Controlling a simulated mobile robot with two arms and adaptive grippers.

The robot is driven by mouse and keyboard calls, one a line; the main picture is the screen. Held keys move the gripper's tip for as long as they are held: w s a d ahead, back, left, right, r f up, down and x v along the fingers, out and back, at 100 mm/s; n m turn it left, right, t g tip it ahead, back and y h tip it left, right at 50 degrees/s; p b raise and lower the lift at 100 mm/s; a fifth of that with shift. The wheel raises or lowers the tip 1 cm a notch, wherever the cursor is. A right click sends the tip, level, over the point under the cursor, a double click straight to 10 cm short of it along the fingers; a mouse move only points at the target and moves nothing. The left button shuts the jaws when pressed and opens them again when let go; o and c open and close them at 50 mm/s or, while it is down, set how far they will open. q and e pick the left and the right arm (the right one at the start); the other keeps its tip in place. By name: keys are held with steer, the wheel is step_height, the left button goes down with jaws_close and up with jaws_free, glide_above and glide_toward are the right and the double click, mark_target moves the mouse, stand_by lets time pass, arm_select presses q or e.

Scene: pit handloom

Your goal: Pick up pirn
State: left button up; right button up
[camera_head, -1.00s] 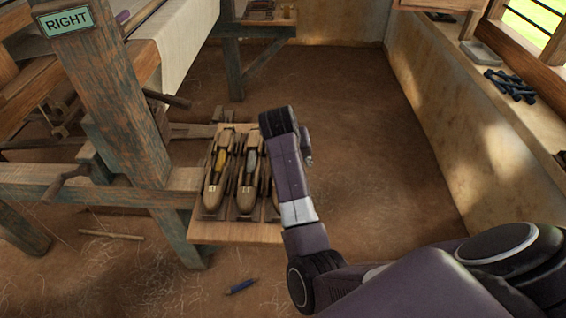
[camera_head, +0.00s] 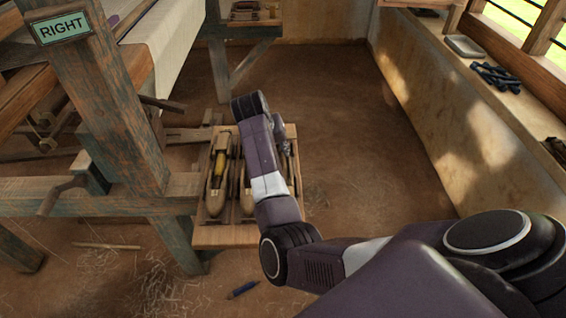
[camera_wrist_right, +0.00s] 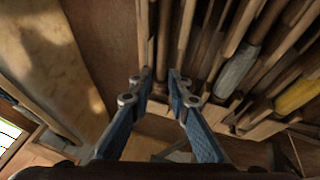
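A yellow pirn (camera_head: 220,158) lies in the left wooden shuttle (camera_head: 216,196) on the shuttle board (camera_head: 228,237). It also shows in the right wrist view (camera_wrist_right: 298,93), beside a grey pirn (camera_wrist_right: 238,70) in the adjacent shuttle. My right forearm mostly covers the middle shuttle in the head view. My right gripper (camera_head: 285,146) is over the board's right side, small and partly hidden in the head view. In the wrist view its blue-grey fingers (camera_wrist_right: 160,84) are apart over the shuttle side by the board's edge, with no pirn visible between them. My left gripper is out of view.
A dark blue object (camera_head: 242,289) and a stick (camera_head: 107,246) lie on the floor. A wall ledge (camera_head: 500,85) with dark items runs along the right.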

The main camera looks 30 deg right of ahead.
mark_target(283, 159)
steer(key=x, duration=0.4)
steer(key=shift+s+a+f, duration=0.1)
steer(key=shift+a+f, duration=0.05)
steer(key=shift+f, duration=0.05)
steer(key=shift+s+f, duration=0.1)
jaws_close()
